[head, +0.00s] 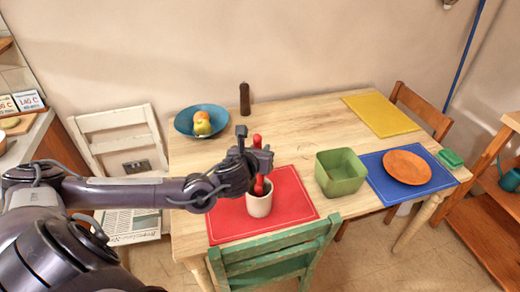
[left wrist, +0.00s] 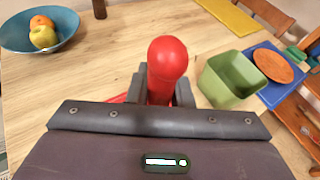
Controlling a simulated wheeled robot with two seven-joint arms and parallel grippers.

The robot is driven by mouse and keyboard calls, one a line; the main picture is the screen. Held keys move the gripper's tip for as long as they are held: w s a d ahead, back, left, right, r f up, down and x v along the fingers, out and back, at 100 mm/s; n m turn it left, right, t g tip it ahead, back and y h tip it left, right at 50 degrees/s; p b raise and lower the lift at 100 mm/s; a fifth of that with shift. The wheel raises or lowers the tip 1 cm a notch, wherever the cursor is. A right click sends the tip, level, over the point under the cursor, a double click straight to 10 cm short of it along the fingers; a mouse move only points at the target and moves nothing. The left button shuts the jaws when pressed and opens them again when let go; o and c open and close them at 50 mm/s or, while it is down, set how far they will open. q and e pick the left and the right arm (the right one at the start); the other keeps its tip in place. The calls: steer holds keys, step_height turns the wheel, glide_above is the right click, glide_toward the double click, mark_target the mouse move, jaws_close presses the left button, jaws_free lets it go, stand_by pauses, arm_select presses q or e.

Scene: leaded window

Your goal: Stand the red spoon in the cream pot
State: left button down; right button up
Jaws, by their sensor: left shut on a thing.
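The red spoon (head: 258,186) is upright in my left gripper (head: 262,162), which is shut on it. Its rounded top end sticks up above the fingers, and in the left wrist view the spoon (left wrist: 167,62) stands between both fingers. The cream pot (head: 259,205) stands on the red placemat (head: 298,205), directly below my left gripper. The spoon's lower part shows at the pot's mouth and looks to be inside the rim; how deep it reaches is hidden. The pot is out of sight in the left wrist view. My right gripper is not in view.
A green square bowl (head: 340,185) stands right of the red placemat. A blue placemat (head: 378,185) with an orange plate (head: 407,167) lies beyond it. A blue bowl of fruit (head: 188,122) and a dark pepper mill (head: 245,100) are behind. A green chair (head: 275,258) stands in front.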

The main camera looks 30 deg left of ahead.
arm_select(q)
steer(key=c, duration=1.3)
jaws_free()
steer(key=shift+o, duration=0.5)
steer(key=b+v, duration=0.2)
steer(key=v, duration=0.5)
steer(key=shift+s+b, duration=0.3)
steer(key=shift+s, duration=0.05)
steer(key=shift+r, duration=0.1)
